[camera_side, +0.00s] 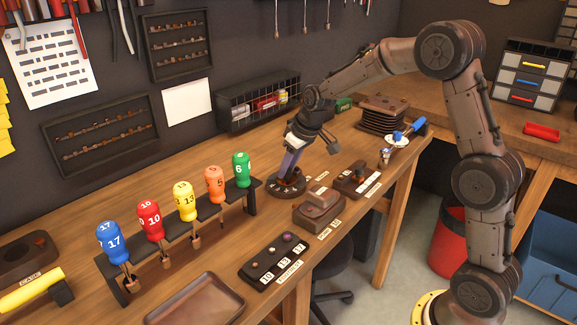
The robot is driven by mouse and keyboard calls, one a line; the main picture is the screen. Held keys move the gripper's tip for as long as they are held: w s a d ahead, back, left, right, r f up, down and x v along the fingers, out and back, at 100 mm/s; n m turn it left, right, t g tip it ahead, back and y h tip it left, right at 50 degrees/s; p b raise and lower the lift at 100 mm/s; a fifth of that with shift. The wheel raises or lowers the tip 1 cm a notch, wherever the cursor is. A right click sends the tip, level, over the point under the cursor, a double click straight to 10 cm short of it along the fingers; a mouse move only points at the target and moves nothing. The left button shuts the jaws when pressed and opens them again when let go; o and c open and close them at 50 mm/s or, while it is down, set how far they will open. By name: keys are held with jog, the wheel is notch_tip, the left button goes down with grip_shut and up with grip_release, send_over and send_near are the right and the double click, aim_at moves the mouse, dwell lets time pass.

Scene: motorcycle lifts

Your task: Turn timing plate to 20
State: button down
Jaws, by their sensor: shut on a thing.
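A dark round plate (274,189), which looks like the timing plate, lies on the wooden bench right of the rack of numbered drivers. My gripper (287,172) points down over it, with its fingers at the plate's middle. It is shut on the part standing up there, which the fingers mostly hide. The marks on the plate are too small to read, so its setting cannot be told.
A rack (176,243) of coloured numbered drivers stands on the left. A brown block (318,207), a smaller dark block (357,180) and a numbered black strip (273,262) lie near the front edge. Stacked brown plates (383,113) and a wire basket (258,105) stand behind.

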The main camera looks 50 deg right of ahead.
jog(key=m+h, duration=0.1)
jog(key=m, duration=0.3)
jog(key=shift+a+h, duration=0.15)
jog(key=shift+h, duration=0.25)
jog(key=m, duration=0.2)
jog(key=m+g+h, duration=0.1)
jog(key=m, duration=0.2)
jog(key=shift+w+h, duration=0.1)
jog(key=shift+h, duration=0.2)
jog(key=c, duration=0.5)
grip_release()
jog(key=shift+a+r, duration=0.1)
jog(key=v, duration=1.3)
jog(key=shift+a+r, duration=0.1)
jog(key=shift+r, duration=0.25)
jog(key=shift+r, duration=0.1)
